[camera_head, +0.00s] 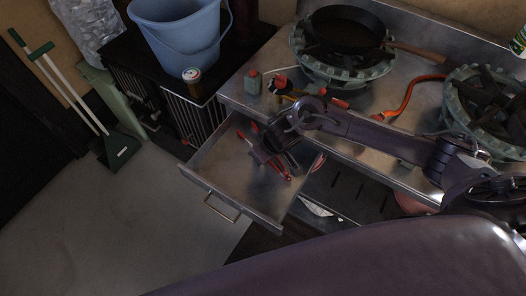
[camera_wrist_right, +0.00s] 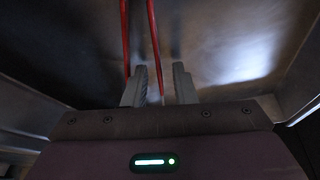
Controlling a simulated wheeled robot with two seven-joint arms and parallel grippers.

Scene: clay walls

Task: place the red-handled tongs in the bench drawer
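The red-handled tongs (camera_head: 286,174) lie in the open bench drawer (camera_head: 236,192), partly hidden by my right gripper in the head view. My right gripper (camera_head: 272,158) points down into the drawer. In the right wrist view its two fingers (camera_wrist_right: 162,85) stand apart with a gap between them. The tongs' two thin red handles (camera_wrist_right: 153,40) run down the picture towards the fingers. One handle passes into the gap and the other runs to the left finger's outer side. No firm grip shows. My left gripper is out of view.
A steel bench (camera_head: 235,97) with burners and a frying pan (camera_head: 347,28) stands behind the drawer. An orange hose (camera_head: 408,92) and small items lie on it. A blue bucket (camera_head: 178,38) and a can (camera_head: 192,75) stand on a black unit at left. The floor in front is clear.

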